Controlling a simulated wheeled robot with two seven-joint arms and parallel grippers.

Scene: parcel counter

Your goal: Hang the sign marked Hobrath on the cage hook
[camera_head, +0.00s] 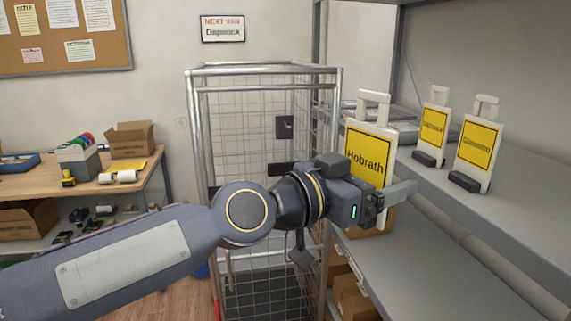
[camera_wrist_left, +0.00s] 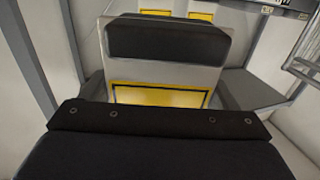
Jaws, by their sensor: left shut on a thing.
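The sign marked Hobrath (camera_head: 367,158) is a white board with a yellow panel and a white loop handle on top. It is upright, in front of the shelf at the right of the cage. My left gripper (camera_head: 398,192) is shut on its lower part, which the gripper partly hides. In the left wrist view the sign (camera_wrist_left: 165,76) shows close up, with a dark block across it. A dark plate (camera_head: 285,127), apparently the hook's mount, is on the wire cage (camera_head: 262,70), left of the sign; the hook's shape is too small to tell. My right gripper is not in view.
Two similar yellow signs, one (camera_head: 433,127) left of the other (camera_head: 477,145), stand on the grey shelf (camera_head: 535,180). A workbench (camera_head: 90,186) with boxes is at the left. Cartons (camera_head: 352,295) sit below the shelf.

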